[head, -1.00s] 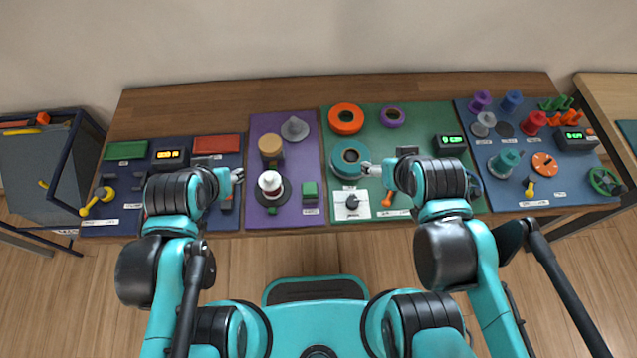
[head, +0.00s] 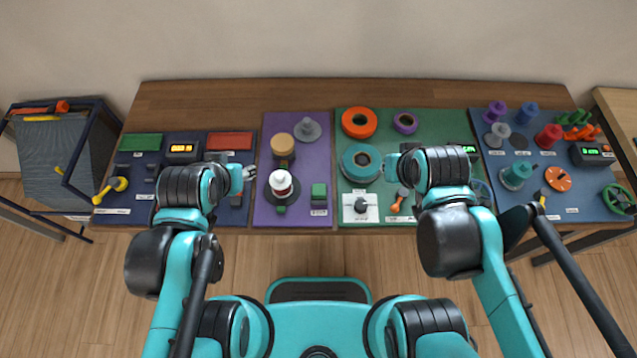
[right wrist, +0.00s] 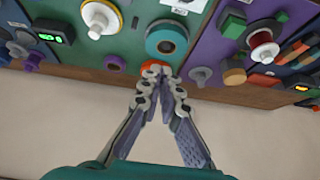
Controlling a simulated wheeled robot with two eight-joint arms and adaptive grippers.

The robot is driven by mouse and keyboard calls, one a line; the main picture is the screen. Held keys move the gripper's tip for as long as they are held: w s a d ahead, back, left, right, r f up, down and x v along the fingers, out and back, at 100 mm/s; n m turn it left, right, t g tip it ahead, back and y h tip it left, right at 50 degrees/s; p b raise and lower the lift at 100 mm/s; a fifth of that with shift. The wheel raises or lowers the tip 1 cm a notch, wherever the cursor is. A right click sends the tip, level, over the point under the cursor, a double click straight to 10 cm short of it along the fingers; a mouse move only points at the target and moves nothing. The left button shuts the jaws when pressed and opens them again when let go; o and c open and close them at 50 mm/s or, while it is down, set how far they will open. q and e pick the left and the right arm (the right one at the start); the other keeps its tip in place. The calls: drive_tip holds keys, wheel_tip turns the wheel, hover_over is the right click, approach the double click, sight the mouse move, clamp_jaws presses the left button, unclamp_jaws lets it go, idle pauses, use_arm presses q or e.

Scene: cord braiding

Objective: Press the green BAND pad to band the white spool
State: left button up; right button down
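The white spool (head: 281,182) stands on the purple board (head: 262,213), with dark red around its body below the white top. It also shows in the right wrist view (right wrist: 263,48). A green pad (head: 319,190), to the right of the spool, also shows in the right wrist view (right wrist: 233,25); its label is too small to read. My left gripper (head: 250,173) is just left of the purple board, its fingers too small to judge. My right gripper (right wrist: 158,70) has its fingertips together and empty. In the head view it is over the green board, mostly hidden by my arm.
On the green board (head: 440,125) are a teal ring (head: 361,163), an orange ring (head: 359,122) and a white dial plate (head: 360,208). A tan knob (head: 283,146) and a grey cone (head: 308,130) stand behind the spool. The table's back strip (head: 240,95) is clear.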

drive_tip(key=w+a+g+p, duration=0.2)
drive_tip(key=w+a+g, duration=0.15)
drive_tip(key=a, duration=0.45)
drive_tip(key=g+p, duration=0.1)
drive_tip(key=g, duration=0.2)
hover_over(319, 189)
drive_tip(key=shift+f, duration=0.6)
wheel_tip(319, 189, down, 14)
drive_tip(key=b, duration=0.5)
